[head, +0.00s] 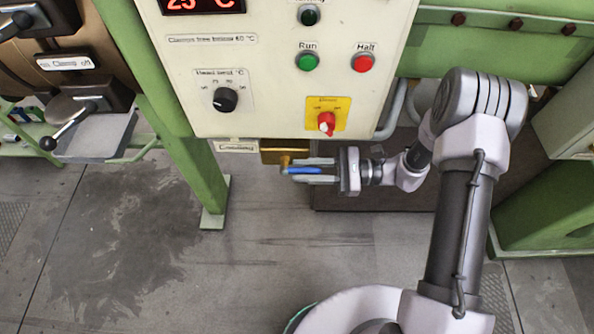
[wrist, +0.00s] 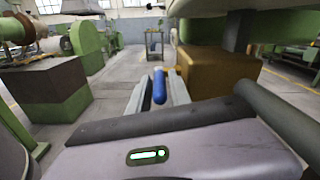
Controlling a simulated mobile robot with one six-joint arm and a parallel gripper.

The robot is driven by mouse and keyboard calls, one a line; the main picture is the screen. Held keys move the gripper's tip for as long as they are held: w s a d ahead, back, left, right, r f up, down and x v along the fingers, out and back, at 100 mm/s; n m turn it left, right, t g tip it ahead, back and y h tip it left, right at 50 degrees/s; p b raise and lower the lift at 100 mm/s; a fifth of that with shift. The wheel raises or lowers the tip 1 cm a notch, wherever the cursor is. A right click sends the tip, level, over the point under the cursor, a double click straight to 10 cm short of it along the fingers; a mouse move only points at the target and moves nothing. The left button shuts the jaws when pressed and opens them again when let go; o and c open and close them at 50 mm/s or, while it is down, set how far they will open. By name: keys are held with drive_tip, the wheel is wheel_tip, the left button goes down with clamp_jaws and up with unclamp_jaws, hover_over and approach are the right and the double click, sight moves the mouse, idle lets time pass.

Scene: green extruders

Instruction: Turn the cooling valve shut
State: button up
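The cooling valve shows below the control panel in the head view, with a brass body (head: 285,161) and a blue lever handle (head: 303,171) pointing right. My gripper (head: 312,170) reaches in from the right, its two pale fingers apart, one on each side of the handle. The handle lies between them, nearer the lower finger, with a gap at the upper one. In the wrist view the blue handle (wrist: 160,86) also lies between the fingers.
The cream control panel (head: 270,100) hangs just above my gripper, with a red rotary switch (head: 326,123) near its lower edge. A brass-coloured box (wrist: 215,78) stands close beside the fingers. A green post (head: 200,170) is to the left. The floor below is clear.

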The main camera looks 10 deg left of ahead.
drive_tip(key=shift+x, duration=1)
clamp_jaws()
idle(0.7)
